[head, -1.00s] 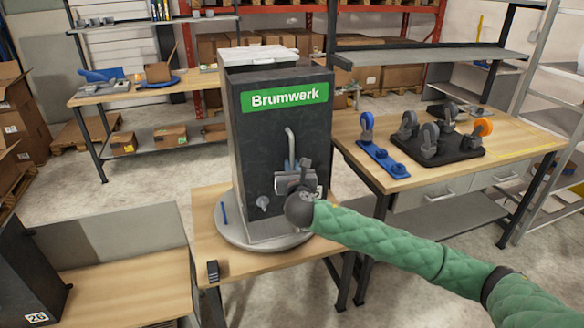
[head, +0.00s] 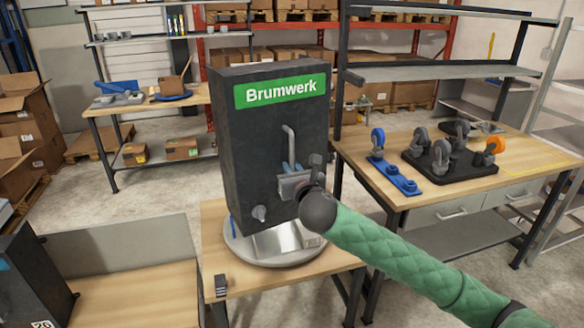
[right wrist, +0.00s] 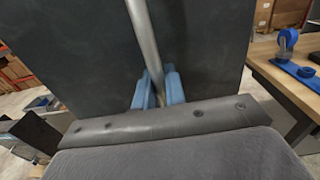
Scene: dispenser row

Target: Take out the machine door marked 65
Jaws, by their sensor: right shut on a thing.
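The dark machine door (head: 250,160) carries a green Brumwerk sign (head: 282,92), a bent grey bar handle (head: 289,145) and a small knob (head: 259,213). Its lower edge is raised above the round grey turntable (head: 240,250), where a bare shiny plate shows. The door hides most of the machine behind it. My right gripper (head: 292,170) is at the handle's lower end. In the right wrist view its blue fingertips (right wrist: 158,90) are shut on the handle bar (right wrist: 145,40). I cannot read a 65 on the door. My left gripper is out of view.
The turntable stands on a wooden table (head: 215,225). A bench at right (head: 400,205) holds a blue rail (head: 395,178) and a black caster base (head: 450,165). A low wooden surface (head: 140,295) at front left is mostly clear; a dark box (head: 30,280) stands beside it.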

